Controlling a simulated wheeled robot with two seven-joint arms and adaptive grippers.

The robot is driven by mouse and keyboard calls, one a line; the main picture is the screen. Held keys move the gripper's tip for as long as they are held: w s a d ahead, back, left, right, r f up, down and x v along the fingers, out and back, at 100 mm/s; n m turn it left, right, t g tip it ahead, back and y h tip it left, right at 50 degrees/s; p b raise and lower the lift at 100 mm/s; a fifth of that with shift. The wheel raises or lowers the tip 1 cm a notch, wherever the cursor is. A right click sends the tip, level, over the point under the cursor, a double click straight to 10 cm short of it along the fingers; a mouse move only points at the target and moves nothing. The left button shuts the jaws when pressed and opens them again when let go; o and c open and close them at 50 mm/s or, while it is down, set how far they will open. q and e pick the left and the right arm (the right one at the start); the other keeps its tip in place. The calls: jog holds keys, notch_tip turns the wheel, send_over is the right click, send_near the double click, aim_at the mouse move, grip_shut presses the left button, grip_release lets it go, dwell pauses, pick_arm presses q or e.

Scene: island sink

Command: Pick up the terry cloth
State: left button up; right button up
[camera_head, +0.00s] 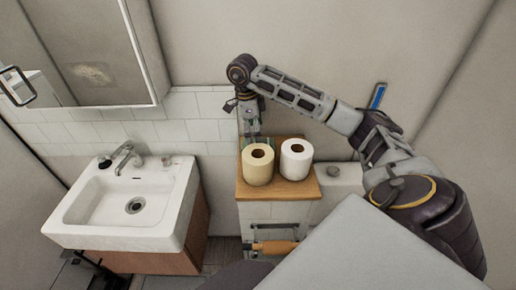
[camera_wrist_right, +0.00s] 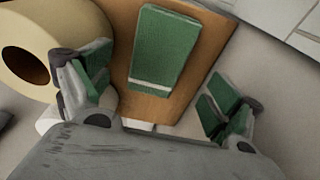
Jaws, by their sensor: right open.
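The terry cloth (camera_wrist_right: 160,48) is a green folded rectangle with a pale stripe near one end. In the right wrist view it lies flat on a wooden top (camera_wrist_right: 118,18). My right gripper (camera_wrist_right: 156,98) is open, with its green-padded fingers apart on either side of the cloth's near end, not touching it as far as I can see. In the head view my right gripper (camera_head: 250,126) points down behind a cream paper roll (camera_head: 257,166). There the cloth is mostly hidden by the gripper and roll. My left gripper is not in view.
The cream roll (camera_wrist_right: 52,50) is close beside one right finger. A white paper roll (camera_head: 296,160) stands on the cabinet's wooden top (camera_head: 277,196). A white sink (camera_head: 100,220) with a faucet is at left, and a tiled wall (camera_head: 203,133) is behind.

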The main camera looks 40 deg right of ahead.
aim_at(269, 141)
jog(key=shift+f, duration=0.3)
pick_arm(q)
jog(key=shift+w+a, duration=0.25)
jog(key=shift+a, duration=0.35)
pick_arm(e)
jog(key=shift+f, duration=0.15)
jog(key=shift+s+d+f, duration=0.2)
jog(key=shift+f, duration=0.5)
notch_tip(269, 141, down, 2)
jog(key=shift+s+d, duration=0.15)
jog(key=shift+f+p, duration=0.3)
jog(key=shift+f, duration=0.4)
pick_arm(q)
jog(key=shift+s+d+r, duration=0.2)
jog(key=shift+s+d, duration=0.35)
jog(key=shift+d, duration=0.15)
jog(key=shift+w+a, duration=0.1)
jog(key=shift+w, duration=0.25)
